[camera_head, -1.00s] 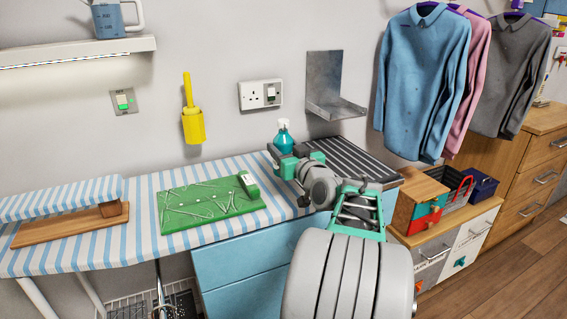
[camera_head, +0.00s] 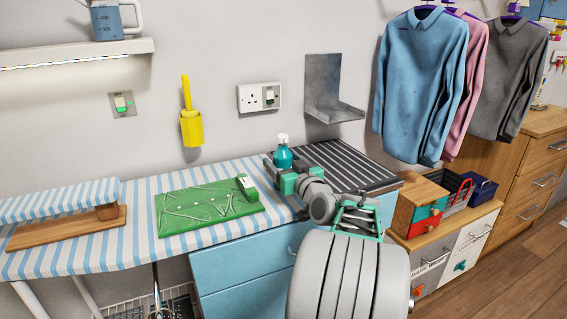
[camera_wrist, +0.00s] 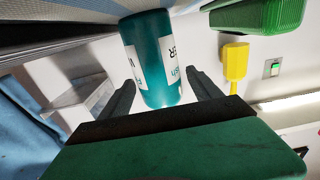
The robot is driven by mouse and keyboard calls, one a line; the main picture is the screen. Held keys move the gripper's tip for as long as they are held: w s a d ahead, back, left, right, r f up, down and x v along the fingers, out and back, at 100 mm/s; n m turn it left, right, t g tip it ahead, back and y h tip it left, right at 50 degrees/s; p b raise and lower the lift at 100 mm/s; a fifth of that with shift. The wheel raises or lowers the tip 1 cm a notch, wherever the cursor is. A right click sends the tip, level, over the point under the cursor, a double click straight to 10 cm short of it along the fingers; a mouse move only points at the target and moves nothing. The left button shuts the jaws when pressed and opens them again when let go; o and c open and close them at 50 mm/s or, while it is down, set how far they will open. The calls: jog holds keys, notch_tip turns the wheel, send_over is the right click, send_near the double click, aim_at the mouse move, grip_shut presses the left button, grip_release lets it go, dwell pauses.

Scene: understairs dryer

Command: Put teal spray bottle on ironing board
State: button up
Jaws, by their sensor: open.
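The teal spray bottle (camera_head: 283,157) with a white top stands upright at the far right end of the blue-and-white striped ironing board (camera_head: 145,190), by the dark ridged surface. In the wrist view the bottle (camera_wrist: 153,62) shows its white label, and its base appears to meet the striped cloth. My gripper (camera_head: 286,168) is at the bottle in the head view. In the wrist view my gripper's fingers (camera_wrist: 160,80) are open, one on each side of the bottle with small gaps. The bottle's top is hidden in the wrist view, and its base is hidden behind my gripper in the head view.
A green mat (camera_head: 208,208) lies mid-board, and a small striped sleeve board (camera_head: 65,215) stands at the left. The dark ridged surface (camera_head: 345,165) adjoins the board's right end. A metal wall bracket (camera_head: 335,95) and yellow holder (camera_head: 191,128) hang behind.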

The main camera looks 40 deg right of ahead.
jog(key=shift+r, duration=0.15)
jog(key=shift+s, duration=0.25)
jog(key=v, duration=1.1)
jog(key=shift+s+a, duration=0.2)
